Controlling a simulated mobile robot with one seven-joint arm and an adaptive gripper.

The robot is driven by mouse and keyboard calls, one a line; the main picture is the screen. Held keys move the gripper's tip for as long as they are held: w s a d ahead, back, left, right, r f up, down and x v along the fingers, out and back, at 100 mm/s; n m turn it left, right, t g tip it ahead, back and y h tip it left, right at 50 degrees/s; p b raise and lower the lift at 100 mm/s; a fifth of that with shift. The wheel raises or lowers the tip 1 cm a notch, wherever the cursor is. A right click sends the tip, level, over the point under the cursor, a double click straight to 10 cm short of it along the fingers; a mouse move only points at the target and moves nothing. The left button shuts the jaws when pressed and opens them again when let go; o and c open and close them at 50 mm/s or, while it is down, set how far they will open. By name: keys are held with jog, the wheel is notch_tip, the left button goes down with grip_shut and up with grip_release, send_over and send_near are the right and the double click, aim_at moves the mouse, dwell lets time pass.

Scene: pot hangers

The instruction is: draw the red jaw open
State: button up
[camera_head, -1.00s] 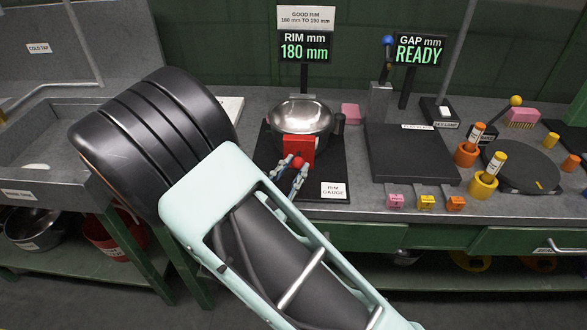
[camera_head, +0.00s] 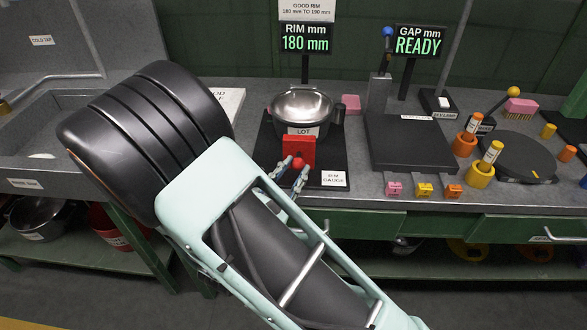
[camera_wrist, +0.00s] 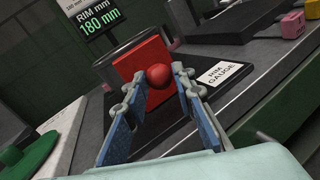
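The rim gauge (camera_head: 262,172) is a dark plate on the bench. A steel pot (camera_head: 302,103) with a LOT label stands on it. The red jaw (camera_head: 299,149) is an upright red block in front of the pot, with the label visible above its top edge. A red ball knob (camera_head: 298,163) sits on its near face; it also shows in the wrist view (camera_wrist: 159,75). My wrist and arm cover the bench's front edge at left.
The rim display (camera_head: 306,38) reads 180 mm; the gap display (camera_head: 419,41) reads READY. A dark flat block (camera_head: 410,145) stands right of the gauge. Pink, yellow and orange tags (camera_head: 425,190) line the front edge. A sink (camera_head: 40,145) is at left.

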jog(key=o, duration=0.4)
jog(key=shift+s, duration=0.15)
jog(key=shift+c, duration=0.2)
jog(key=v, duration=1.2)
